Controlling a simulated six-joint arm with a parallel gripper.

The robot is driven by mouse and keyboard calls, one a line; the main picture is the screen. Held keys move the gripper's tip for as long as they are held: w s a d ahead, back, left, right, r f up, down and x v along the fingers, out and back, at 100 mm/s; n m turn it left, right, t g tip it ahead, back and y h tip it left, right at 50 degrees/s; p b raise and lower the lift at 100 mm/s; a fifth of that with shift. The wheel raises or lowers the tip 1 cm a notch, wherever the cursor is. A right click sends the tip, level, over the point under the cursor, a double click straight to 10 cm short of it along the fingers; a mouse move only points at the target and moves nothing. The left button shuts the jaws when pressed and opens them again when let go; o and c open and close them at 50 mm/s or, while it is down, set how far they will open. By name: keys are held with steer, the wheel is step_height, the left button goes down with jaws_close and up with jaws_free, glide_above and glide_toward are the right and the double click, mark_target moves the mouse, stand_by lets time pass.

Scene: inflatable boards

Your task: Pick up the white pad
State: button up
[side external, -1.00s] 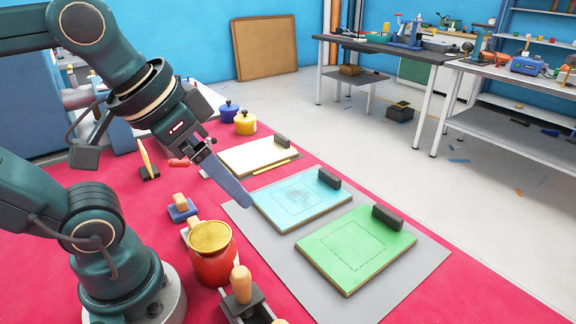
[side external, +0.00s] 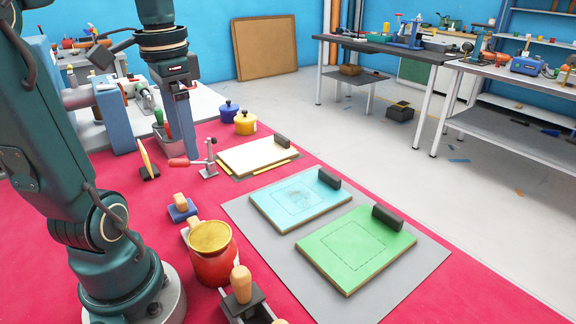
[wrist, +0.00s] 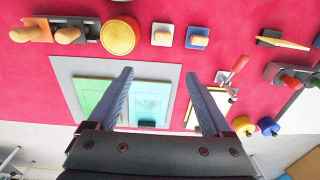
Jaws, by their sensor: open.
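The white pad (side external: 258,155), a flat board with a black block at its far edge, lies at the back of the red table. In the wrist view the white pad (wrist: 221,100) is partly hidden behind my right-hand finger. My gripper (side external: 190,155) points down in the air, left of the pad in the side view and apart from it. In the wrist view my gripper (wrist: 160,73) has its two fingers spread wide with nothing between them.
A toggle clamp (side external: 208,160) with a red handle stands just left of the pad. Blue (side external: 229,112) and yellow (side external: 245,123) pots stand behind it. A blue board (side external: 300,200) and a green board (side external: 356,247) lie on a grey mat (side external: 400,290) in front.

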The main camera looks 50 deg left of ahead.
glide_above(197, 221)
step_height(197, 221, down, 14)
steer(key=shift+r, duration=0.1)
steer(key=shift+f, duration=3.1)
steer(key=c, duration=1.3)
steer(key=shift+o, duration=0.2)
steer(key=shift+r, duration=5.05)
steer(key=o, duration=0.8)
steer(key=c, duration=0.5)
